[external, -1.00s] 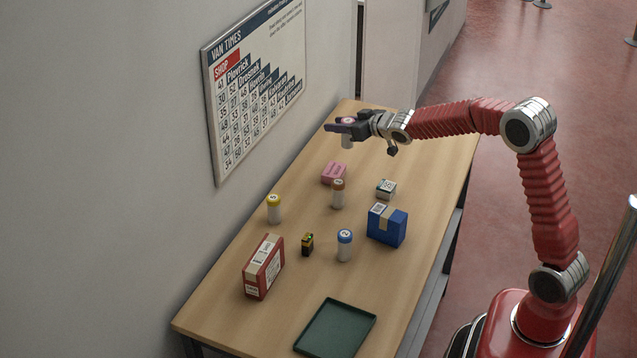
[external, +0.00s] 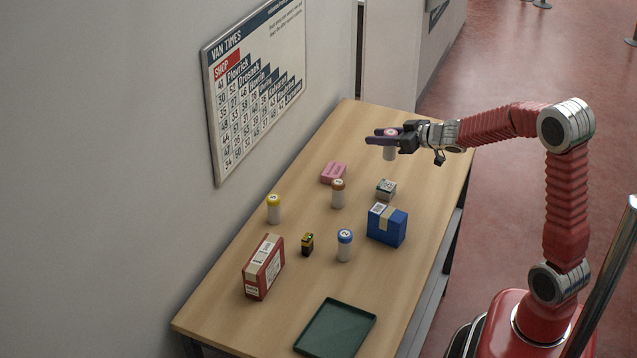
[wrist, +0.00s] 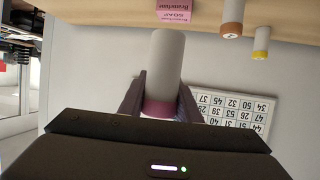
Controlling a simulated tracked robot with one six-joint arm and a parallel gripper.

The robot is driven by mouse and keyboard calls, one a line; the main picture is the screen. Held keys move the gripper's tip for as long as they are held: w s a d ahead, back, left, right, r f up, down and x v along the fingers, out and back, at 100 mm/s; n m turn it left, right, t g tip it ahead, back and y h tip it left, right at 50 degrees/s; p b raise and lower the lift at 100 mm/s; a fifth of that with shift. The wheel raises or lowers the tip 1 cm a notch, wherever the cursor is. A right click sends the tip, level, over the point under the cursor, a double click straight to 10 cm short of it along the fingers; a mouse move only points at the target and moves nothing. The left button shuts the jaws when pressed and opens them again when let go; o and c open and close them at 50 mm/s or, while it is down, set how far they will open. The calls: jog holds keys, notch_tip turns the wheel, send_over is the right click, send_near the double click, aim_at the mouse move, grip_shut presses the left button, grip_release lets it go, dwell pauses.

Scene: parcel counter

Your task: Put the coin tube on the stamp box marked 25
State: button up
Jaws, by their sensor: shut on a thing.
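My gripper (external: 386,139) is shut on a white coin tube with a pink cap (external: 390,153), held upright above the far part of the counter. In the wrist view the tube (wrist: 165,62) appears upside down between the two dark fingers (wrist: 160,100). A small grey-green box with a pale marked top (external: 386,187) stands on the counter below the tube and nearer the camera; it looks like a stamp box, but its number is too small to read surely. A small black and yellow box (external: 307,244) stands farther left and nearer; its marking is unreadable.
Other white tubes have brown (external: 338,194), yellow (external: 274,209) and blue (external: 344,245) caps. A pink soap box (external: 333,173), blue box (external: 386,225), red parcel (external: 263,267) and green tray (external: 318,344) stand on the counter. The blue box is close in front of the grey-green box.

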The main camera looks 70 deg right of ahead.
notch_tip(320, 180, down, 6)
dwell(0.5)
jog(key=shift+f, duration=0.15)
jog(key=shift+f, duration=1.8)
jog(key=shift+f, duration=0.1)
jog(key=o, duration=1.2)
jog(key=shift+o, duration=0.2)
